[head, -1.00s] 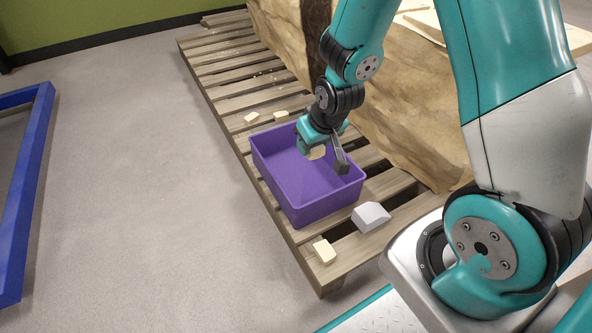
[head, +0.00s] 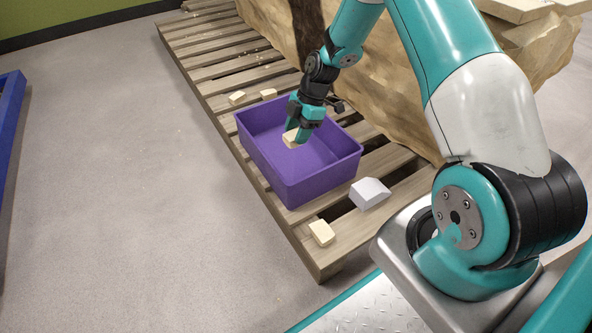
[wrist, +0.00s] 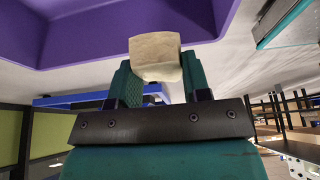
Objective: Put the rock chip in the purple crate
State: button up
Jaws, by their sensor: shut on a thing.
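The purple crate (head: 330,180) stands open on the wooden pallet in the head view, and its purple inside also shows at the top of the wrist view (wrist: 90,30). My gripper (head: 298,136) is over the crate, pointing down into its opening. It is shut on a pale tan rock chip (head: 291,139), which sits between the fingertips. The chip (wrist: 155,55) also shows between the two teal fingers in the wrist view. I cannot tell whether the chip touches the crate floor.
The slatted pallet (head: 222,89) carries a large tan rock block (head: 395,105) behind the crate. Two pale chips (head: 237,98) (head: 269,94) lie left of the block, another (head: 321,232) near the front corner, and a white-grey angular block (head: 369,192) right of the crate.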

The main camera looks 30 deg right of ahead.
notch_tip(320, 180, down, 17)
jog(key=b, duration=0.8)
jog(key=shift+f, duration=0.1)
jog(key=shift+f, duration=0.1)
jog(key=o, duration=1)
